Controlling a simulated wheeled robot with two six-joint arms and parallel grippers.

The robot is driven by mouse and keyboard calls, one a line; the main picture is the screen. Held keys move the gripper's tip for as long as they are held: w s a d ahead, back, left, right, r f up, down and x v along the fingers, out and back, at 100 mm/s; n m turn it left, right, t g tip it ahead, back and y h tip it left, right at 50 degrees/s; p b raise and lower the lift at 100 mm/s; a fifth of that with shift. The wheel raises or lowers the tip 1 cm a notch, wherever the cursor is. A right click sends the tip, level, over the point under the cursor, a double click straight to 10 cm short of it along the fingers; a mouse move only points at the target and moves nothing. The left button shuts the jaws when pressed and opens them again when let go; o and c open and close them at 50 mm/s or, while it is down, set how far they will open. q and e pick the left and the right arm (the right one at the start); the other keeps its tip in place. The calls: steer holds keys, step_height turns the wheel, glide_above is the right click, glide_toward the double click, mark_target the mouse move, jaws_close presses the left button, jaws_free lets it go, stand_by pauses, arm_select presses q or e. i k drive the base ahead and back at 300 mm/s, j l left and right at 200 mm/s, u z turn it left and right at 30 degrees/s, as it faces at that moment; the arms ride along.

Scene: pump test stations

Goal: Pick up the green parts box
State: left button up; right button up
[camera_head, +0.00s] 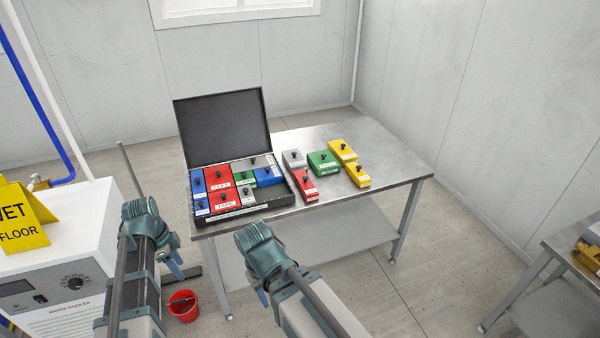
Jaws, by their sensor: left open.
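A green parts box (323,162) with a black knob and a white label lies loose on the metal table, right of the open case. A second, smaller green box (243,179) sits inside the case (262,211), among red, blue and grey boxes. My left gripper (176,268) is open at the lower left, in front of the table and well short of both green boxes. My right arm reaches in at the lower middle; its gripper (262,296) is mostly hidden and its jaws cannot be made out.
Yellow boxes (343,151), a grey box (294,159) and a red box (304,184) lie close around the loose green box. The table's (385,165) right side is bare. A white water cooler (70,240) and a red bucket (183,306) stand at left.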

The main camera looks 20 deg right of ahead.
mark_target(324, 160)
steer(key=i+l+z, duration=0.2)
steer(key=i+l, duration=0.85)
steer(key=i+l+z, duration=0.2)
steer(key=i+l, duration=0.85)
steer(key=i, duration=0.1)
